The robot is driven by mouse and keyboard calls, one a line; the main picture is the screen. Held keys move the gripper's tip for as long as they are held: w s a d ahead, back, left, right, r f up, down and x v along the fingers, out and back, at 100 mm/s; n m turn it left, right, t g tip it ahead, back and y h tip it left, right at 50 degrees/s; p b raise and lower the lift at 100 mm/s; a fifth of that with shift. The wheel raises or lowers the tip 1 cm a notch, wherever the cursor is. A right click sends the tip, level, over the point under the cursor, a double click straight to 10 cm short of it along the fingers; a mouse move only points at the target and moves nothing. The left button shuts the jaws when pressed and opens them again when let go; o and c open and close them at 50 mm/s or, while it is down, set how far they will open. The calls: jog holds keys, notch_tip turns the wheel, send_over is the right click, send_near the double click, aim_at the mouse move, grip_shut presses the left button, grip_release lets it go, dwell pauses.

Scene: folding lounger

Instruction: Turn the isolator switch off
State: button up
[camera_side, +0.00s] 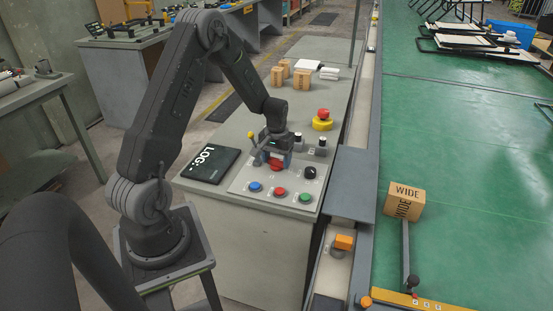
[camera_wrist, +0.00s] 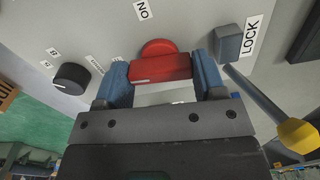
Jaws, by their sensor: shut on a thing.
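The isolator switch has a red handle (camera_wrist: 160,68) with a round red hub behind it on the grey panel. An "ON" label (camera_wrist: 142,10) is beside it in the wrist view. My gripper (camera_wrist: 162,76) is shut on the red handle, one blue finger at each end. In the side view my gripper (camera_side: 276,153) reaches down to the panel, and the red handle (camera_side: 276,165) shows just below it. Part of the handle is hidden there by the fingers.
A lever with a yellow knob (camera_wrist: 298,135) stands close to my right finger, by a "LOCK" label (camera_wrist: 251,36). A black knob (camera_wrist: 71,77) is at left. Blue (camera_side: 255,187), red (camera_side: 280,192) and green (camera_side: 305,197) buttons line the panel front. A red-and-yellow emergency stop (camera_side: 322,120) stands behind.

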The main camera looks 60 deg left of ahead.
aim_at(277, 159)
jog(key=shift+n, duration=0.5)
jog(key=o, duration=0.9)
notch_tip(277, 159, up, 14)
jog(key=shift+f, duration=0.1)
dwell(0.3)
